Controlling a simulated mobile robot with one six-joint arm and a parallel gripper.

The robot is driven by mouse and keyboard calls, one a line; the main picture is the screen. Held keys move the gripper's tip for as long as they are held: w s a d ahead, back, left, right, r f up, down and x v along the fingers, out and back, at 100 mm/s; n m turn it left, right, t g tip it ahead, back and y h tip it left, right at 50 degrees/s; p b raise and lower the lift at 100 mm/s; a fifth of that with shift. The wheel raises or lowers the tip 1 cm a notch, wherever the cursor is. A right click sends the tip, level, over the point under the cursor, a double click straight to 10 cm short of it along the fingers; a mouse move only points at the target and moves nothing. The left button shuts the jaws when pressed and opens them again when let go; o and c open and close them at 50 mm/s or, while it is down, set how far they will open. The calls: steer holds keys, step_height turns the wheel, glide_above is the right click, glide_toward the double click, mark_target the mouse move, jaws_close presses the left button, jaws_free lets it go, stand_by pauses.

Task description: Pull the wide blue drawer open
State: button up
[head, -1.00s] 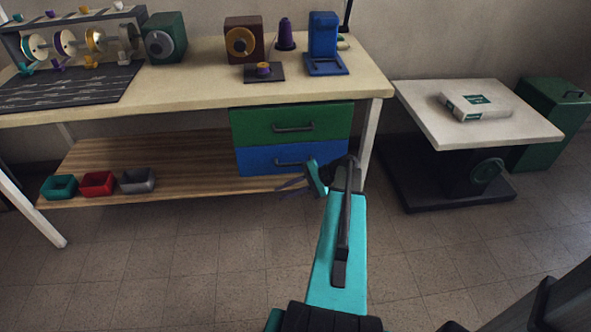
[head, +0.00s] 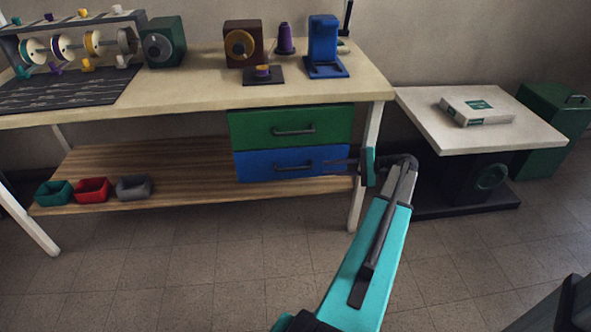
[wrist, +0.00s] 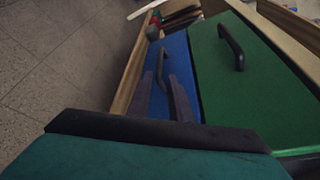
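The wide blue drawer (head: 262,160) is under the bench, below the green drawer (head: 262,128), and its front looks flush with the green one. Its dark bar handle (head: 295,167) is free of my fingers. My gripper (head: 338,165) is at the right part of the blue front, pointing left. In the wrist view, my gripper (wrist: 162,98) has two dark fingers spread apart with nothing between their tips. There the blue drawer's handle (wrist: 162,68) lies just beyond the fingertips, roughly in line with the gap. The exact distance to it is hard to tell.
The bench (head: 200,90) carries a spool rack and several small machines. Its right leg (head: 366,150) stands close to my gripper. Teal, red and grey bins (head: 134,189) sit on the lower shelf (head: 185,165). A low white-topped table (head: 470,125) is right. The floor in front is clear.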

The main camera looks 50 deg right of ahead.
mark_target(299, 169)
steer(key=shift+w+a, duration=0.1)
steer(key=shift+w, duration=0.05)
steer(key=b+x, duration=0.3)
steer(key=x, duration=1)
steer(key=shift+w+a+f, duration=0.1)
steer(key=shift+w+f, duration=0.05)
steer(key=shift+w, duration=0.05)
